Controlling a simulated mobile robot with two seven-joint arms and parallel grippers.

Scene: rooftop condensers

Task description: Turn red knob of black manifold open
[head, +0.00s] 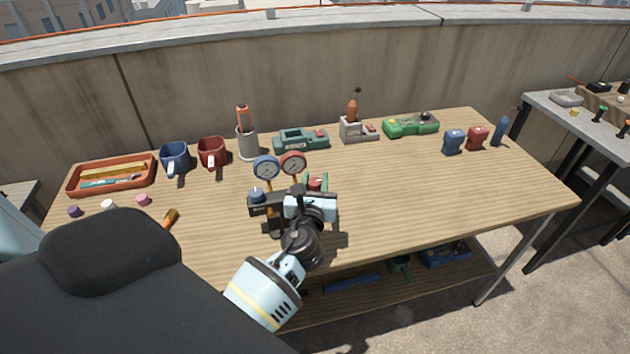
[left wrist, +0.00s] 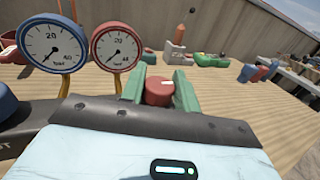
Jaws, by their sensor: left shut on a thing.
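The black manifold (head: 262,208) stands on the wooden table, with a blue-rimmed gauge (head: 266,168) and a red-rimmed gauge (head: 293,164) on top. Its blue knob (head: 257,194) is at the left end. Its red knob (head: 316,183) is at the right end, partly hidden by my gripper. In the left wrist view the red knob (left wrist: 158,90) has a white mark that points right. My left gripper (head: 318,184) is shut on the red knob, with its green fingers on both sides of it. My right gripper is not in view.
Green and grey devices stand farther right. A lower shelf holds tools.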

